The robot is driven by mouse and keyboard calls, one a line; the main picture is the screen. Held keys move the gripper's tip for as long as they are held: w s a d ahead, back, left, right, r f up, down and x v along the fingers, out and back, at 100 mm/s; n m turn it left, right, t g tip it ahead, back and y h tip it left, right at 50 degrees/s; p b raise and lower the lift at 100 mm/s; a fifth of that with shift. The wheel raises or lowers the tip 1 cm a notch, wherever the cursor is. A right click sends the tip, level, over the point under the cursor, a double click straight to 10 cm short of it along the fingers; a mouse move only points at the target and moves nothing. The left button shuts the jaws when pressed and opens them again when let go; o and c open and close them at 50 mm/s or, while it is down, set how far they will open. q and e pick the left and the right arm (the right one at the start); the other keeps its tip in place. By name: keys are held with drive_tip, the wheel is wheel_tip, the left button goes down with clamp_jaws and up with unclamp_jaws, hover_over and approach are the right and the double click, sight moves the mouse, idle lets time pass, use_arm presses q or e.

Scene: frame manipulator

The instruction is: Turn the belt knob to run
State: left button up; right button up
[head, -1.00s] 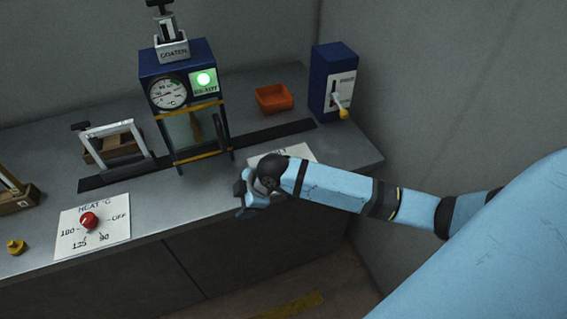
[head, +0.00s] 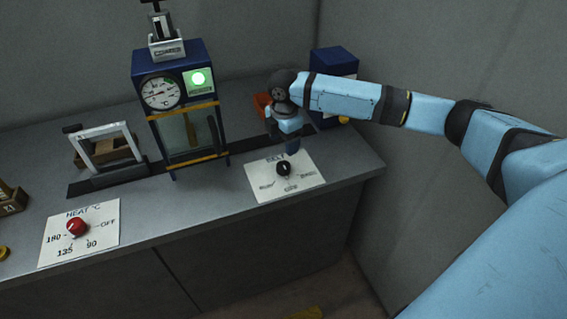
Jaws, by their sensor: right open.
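The belt knob (head: 283,168) is a small black knob on a white label plate (head: 262,187) at the front right of the bench. The plate's heading and position words are partly hidden or too small to read surely, and I cannot tell which position the knob points to. My right gripper (head: 292,148) hangs just above and behind the knob, pointing down. It looks apart from the knob and holds nothing that I can see; its fingers are small and dark here. My left gripper is not in view.
A red heat knob (head: 77,227) sits on its own plate at the left. A blue machine (head: 174,58) with a gauge and lit green lamp stands behind. A grey frame (head: 104,152) stands on the dark belt strip. My right arm partly hides an orange tray (head: 262,103) and blue box (head: 333,62).

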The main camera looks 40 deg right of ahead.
sight(284, 165)
wheel_tip(284, 165, down, 9)
drive_tip(key=shift+r, duration=0.1)
idle(0.3)
drive_tip(key=c, duration=0.9)
